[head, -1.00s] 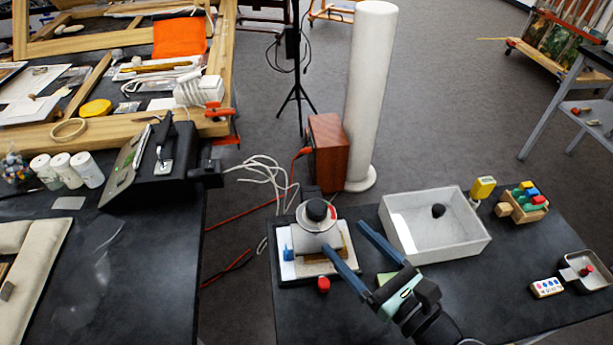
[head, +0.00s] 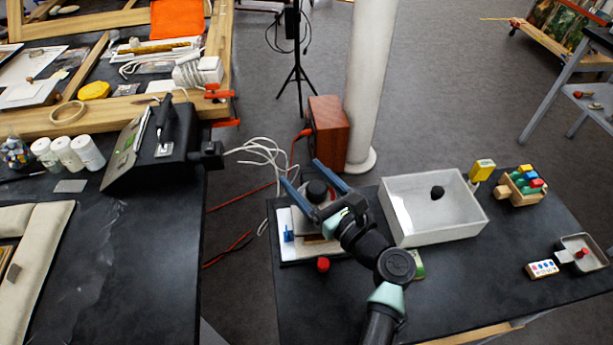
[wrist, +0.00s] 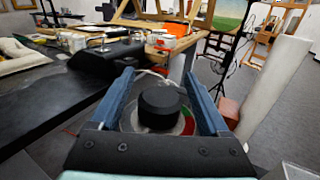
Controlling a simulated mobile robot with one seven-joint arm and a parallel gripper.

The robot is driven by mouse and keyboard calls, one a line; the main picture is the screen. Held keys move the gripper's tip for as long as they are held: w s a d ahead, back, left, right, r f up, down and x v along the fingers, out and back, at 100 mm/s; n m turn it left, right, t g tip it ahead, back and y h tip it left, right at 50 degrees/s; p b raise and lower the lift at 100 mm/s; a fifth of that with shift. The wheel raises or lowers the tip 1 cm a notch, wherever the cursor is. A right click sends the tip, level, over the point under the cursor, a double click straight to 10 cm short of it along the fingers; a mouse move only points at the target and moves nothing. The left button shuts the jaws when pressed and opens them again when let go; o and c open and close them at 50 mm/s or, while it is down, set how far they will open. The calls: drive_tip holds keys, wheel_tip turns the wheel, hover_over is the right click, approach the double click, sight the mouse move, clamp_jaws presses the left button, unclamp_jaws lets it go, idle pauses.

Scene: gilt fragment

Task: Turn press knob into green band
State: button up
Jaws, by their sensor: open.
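The press knob (head: 317,191) is a black round knob on top of a small press (head: 300,222) standing on a white base plate. In the wrist view the knob (wrist: 160,106) sits between the two blue fingers of my gripper (wrist: 167,88), with gaps at its sides. Below it is a round dial, and a green band (wrist: 188,126) and a red part show at its right edge. My gripper (head: 311,172) is open around the knob in the head view. The knob's pointer mark cannot be made out.
A white tray (head: 400,232) with a dark ball stands right of the press. A red cap (head: 323,265) lies in front of the press. A wooden block crate (head: 508,196) is at the right. A tall white column (head: 370,90) and a red-brown box (head: 327,135) stand behind.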

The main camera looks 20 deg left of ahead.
clamp_jaws()
idle(0.4)
drive_tip(key=shift+r+m+t+h+p, duration=0.1)
drive_tip(key=shift+m+t+h+p, duration=0.2)
drive_tip(key=shift+t+p, duration=0.15)
